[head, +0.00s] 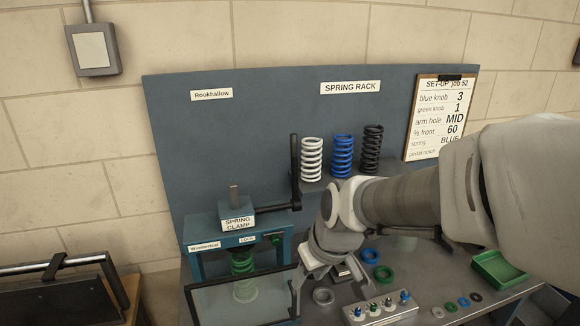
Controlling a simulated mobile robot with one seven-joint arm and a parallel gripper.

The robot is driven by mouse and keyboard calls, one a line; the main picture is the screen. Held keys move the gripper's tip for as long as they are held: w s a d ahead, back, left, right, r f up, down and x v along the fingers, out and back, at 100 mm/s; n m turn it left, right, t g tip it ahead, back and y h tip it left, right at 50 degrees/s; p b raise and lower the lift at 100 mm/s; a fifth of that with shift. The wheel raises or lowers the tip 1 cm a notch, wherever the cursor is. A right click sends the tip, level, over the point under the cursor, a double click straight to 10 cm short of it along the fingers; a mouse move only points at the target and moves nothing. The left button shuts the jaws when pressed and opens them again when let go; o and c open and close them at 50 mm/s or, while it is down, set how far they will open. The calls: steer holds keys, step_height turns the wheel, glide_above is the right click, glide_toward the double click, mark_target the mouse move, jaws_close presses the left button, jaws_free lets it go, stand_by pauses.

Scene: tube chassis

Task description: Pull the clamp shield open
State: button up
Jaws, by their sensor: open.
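The clamp shield (270,296) is a clear panel in a dark frame, low in the head view in front of the spring clamp (238,222). A green spring (242,262) in the clamp shows above and through the panel. My gripper (299,288) points down at the shield's right edge.
White (311,160), blue (342,156) and black (372,149) springs stand on the rack behind my wrist. Loose rings, a knob block (384,308) and a green tray (498,268) lie to the right. A dark lever (294,165) rises beside the clamp.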

mark_target(295, 299)
steer(key=b+x, duration=0.2)
steer(key=x, duration=1.3)
steer(key=shift+f, duration=0.2)
jaws_close()
stand_by(0.8)
